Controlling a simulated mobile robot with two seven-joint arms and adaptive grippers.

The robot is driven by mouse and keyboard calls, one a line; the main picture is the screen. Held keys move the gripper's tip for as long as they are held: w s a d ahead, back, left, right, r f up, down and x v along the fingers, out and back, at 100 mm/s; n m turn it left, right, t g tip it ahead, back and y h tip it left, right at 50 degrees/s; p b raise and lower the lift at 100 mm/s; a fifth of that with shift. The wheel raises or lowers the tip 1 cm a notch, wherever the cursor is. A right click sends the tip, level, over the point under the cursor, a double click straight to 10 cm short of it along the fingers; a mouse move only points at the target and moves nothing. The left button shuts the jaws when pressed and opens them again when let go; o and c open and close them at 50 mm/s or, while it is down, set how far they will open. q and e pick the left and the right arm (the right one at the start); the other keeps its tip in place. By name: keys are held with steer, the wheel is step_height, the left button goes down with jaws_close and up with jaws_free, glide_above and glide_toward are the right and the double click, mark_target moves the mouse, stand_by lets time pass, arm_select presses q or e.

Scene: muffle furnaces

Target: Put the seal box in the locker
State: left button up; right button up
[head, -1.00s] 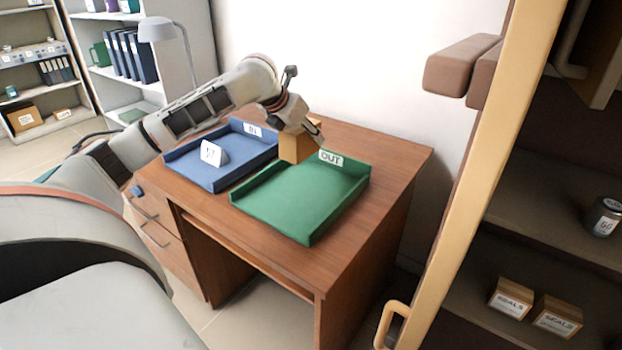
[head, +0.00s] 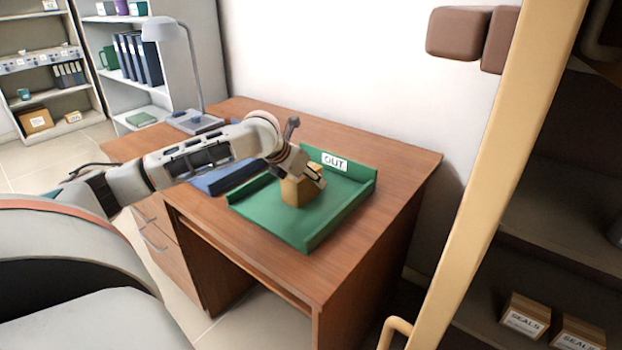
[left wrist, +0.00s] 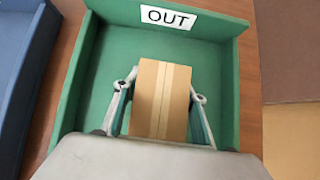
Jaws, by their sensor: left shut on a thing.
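A small brown cardboard box (head: 296,192) with a lighter tape strip is held by my left gripper (head: 306,180). It is over or in the green OUT tray (head: 272,218) on the desk; I cannot tell whether it touches the tray floor. In the left wrist view the box (left wrist: 160,98) sits between the two fingers, with no label showing. The locker (head: 556,232) stands open at the right, dark inside. Two boxes marked SEALS, one (head: 523,316) beside the other (head: 577,334), stand on its lower shelf. My right gripper is not in view.
A blue tray (head: 226,178) lies left of the green tray, partly hidden by my arm. A grey lamp (head: 190,60) stands at the desk's back. A tan upright edge with a handle (head: 396,332) stands between desk and locker. The desk's right side is bare.

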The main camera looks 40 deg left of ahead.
arm_select(q)
steer(key=o, duration=1.3)
